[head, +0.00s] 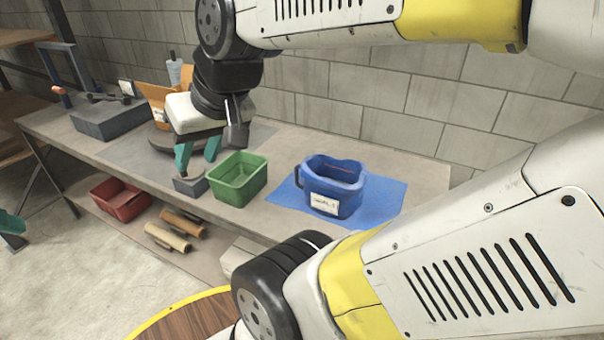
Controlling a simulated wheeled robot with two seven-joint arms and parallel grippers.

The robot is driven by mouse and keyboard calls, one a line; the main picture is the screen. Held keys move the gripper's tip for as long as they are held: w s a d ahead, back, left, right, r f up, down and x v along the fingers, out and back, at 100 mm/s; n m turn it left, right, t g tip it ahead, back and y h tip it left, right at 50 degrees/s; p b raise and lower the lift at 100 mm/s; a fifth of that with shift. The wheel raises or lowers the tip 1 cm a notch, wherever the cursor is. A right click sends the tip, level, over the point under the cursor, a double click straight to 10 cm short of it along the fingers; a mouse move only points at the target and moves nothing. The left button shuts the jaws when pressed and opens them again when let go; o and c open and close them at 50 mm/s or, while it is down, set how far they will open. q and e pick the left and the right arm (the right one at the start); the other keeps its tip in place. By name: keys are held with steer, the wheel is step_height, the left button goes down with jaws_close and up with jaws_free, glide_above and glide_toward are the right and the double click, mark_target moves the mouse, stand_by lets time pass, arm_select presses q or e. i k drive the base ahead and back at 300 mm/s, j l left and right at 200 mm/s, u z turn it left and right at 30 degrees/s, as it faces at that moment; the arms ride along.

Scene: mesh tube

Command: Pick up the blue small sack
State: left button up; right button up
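The blue small sack (347,188) stands upright on a blue mat (388,200) on the workbench. It has an open top, a side loop on its left and a white label on its front. My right gripper (198,165), with teal fingers, points down at the left of the sack, beyond a green bin. Its fingers are apart and I see nothing held between them. A small grey block (190,184) is just below the fingertips; whether they touch it is unclear. Only a teal piece of my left gripper (10,224) shows at the left edge.
The green bin (237,181) stands between my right gripper and the sack. A grey case (108,118) and an orange box (158,98) are farther left. A block wall (400,95) backs the workbench (130,172). A red bin (118,198) and rolls (168,237) lie on the lower shelf.

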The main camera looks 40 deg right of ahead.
mark_target(333, 187)
steer(key=z, duration=1.75)
steer(key=i+j, duration=0.1)
steer(key=j, duration=0.3)
steer(key=i+j+u, duration=0.1)
steer(key=j, duration=0.25)
steer(key=i+j, duration=0.1)
steer(key=j, duration=0.3)
